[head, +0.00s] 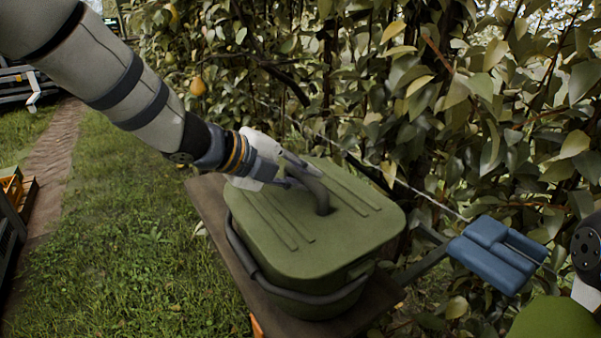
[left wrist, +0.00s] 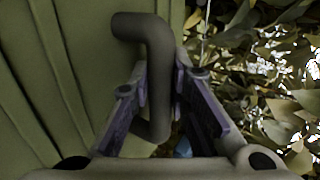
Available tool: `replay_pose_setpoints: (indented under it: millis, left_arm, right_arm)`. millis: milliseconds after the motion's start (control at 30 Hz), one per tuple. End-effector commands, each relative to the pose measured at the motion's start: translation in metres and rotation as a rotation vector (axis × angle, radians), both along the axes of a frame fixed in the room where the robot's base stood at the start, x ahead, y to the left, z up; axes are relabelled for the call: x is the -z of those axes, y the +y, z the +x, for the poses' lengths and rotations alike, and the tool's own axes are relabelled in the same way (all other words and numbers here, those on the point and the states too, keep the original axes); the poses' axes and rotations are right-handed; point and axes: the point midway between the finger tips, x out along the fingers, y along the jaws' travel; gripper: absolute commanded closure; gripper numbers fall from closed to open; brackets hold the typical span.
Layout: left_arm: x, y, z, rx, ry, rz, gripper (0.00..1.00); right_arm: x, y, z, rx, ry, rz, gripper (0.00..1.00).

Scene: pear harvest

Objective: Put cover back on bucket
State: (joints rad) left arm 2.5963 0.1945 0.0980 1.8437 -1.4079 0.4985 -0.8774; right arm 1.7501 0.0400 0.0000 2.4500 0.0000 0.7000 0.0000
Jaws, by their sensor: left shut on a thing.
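The green cover (head: 330,245) has raised ribs and a dark grey handle (head: 318,192). It lies over the top of the green bucket (head: 310,305), and I cannot tell whether it is fully seated. The bucket's dark carrying handle hangs along its front side. My left gripper (head: 297,178) is shut on the cover's handle. In the left wrist view, the bent handle (left wrist: 155,75) stands between the two fingers (left wrist: 157,105), with the ribbed cover (left wrist: 60,70) to the left. Part of my right arm shows at the right edge; its gripper is out of view.
The bucket stands on a brown board (head: 215,215). A blue padded object (head: 495,252) on a dark bar is to the right. Leafy branches (head: 420,90) crowd close behind, with a pear (head: 198,86) at upper left. Grass (head: 130,230) is open at left.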

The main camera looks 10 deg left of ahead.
Motion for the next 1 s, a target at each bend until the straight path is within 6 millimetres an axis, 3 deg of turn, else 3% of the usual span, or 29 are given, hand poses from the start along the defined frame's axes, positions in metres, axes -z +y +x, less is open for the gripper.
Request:
replay_pose_setpoints:
  millis: [400, 433, 500, 533, 867, 1000]
  left_arm:
    - [0.008, 0.000, 0.000, 0.001, 0.000, -0.001, 1.00]
    - [0.008, 0.000, 0.000, 0.000, -0.001, -0.001, 0.79]
    - [0.008, 0.000, 0.000, 0.000, -0.001, -0.001, 0.63]
    - [0.008, 0.000, 0.000, 0.000, -0.001, -0.001, 0.60]
    - [0.007, 0.002, -0.002, 0.000, 0.001, 0.001, 0.60]
    - [-0.008, 0.016, -0.016, -0.002, -0.002, -0.001, 0.60]
  right_arm:
    - [0.000, 0.000, 0.000, 0.000, 0.001, 0.000, 0.26]
    - [0.000, 0.000, 0.000, 0.000, 0.001, 0.000, 0.26]
    - [0.000, 0.000, 0.000, 0.000, 0.001, 0.000, 0.26]
    - [0.000, 0.000, 0.000, 0.000, 0.001, 0.000, 0.26]
    - [0.000, 0.000, 0.000, 0.000, 0.002, 0.000, 0.26]
    - [0.000, 0.000, 0.000, 0.000, 0.002, 0.000, 0.26]
